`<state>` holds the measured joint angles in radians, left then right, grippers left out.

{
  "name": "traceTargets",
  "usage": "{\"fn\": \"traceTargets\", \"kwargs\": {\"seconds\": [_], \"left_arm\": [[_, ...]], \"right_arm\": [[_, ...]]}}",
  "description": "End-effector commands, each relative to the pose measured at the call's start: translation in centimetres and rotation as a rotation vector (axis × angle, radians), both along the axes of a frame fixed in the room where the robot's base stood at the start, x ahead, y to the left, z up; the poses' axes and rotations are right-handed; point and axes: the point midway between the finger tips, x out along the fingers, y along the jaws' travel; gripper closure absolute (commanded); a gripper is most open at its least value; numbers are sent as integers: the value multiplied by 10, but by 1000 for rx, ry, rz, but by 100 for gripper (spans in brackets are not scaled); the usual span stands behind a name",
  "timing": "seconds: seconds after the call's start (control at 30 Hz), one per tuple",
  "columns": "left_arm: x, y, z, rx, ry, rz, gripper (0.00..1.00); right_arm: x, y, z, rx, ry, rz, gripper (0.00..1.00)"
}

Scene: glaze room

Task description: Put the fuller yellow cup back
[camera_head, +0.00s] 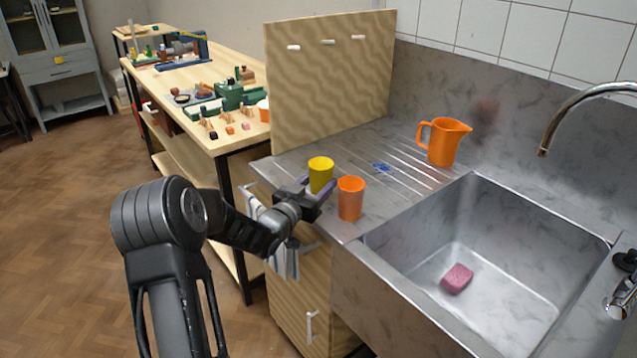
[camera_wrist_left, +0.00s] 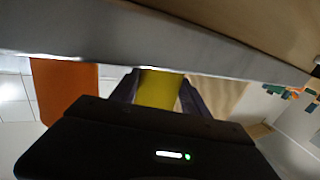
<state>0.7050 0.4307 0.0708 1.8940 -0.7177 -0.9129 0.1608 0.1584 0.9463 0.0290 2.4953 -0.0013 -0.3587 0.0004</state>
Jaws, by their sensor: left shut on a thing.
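A yellow cup (camera_head: 320,172) is between the fingers of my left gripper (camera_head: 318,190), near the front left corner of the steel drainer. It looks upright, and its lower part is hidden by the gripper. The left gripper is shut on it. In the left wrist view the yellow cup (camera_wrist_left: 159,88) shows between the two fingers (camera_wrist_left: 158,92). An orange cup (camera_head: 350,198) stands on the drainer just right of the gripper; it also shows in the left wrist view (camera_wrist_left: 64,88). What the cups contain cannot be seen. My right gripper is not in view.
An orange jug (camera_head: 442,141) stands at the back of the ribbed drainer (camera_head: 395,172). A wooden panel with pegs (camera_head: 330,80) rises behind the cups. The sink basin (camera_head: 500,262) at right holds a pink sponge (camera_head: 457,279). A cluttered workbench (camera_head: 190,80) is at left.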

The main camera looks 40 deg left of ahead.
Motion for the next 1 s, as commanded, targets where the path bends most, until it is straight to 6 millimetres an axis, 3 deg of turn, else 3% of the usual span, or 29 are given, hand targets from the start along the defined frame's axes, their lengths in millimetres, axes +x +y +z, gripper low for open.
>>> {"fn": "traceTargets", "kwargs": {"seconds": [0.33,0.37,0.6,1.0], "left_arm": [[0,0,-4,0,-1,0,91],[0,0,-3,0,0,0,45],[0,0,-2,0,0,0,25],[0,0,4,0,0,0,25]], "right_arm": [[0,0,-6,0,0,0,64],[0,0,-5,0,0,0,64],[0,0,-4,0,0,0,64],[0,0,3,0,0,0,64]]}}
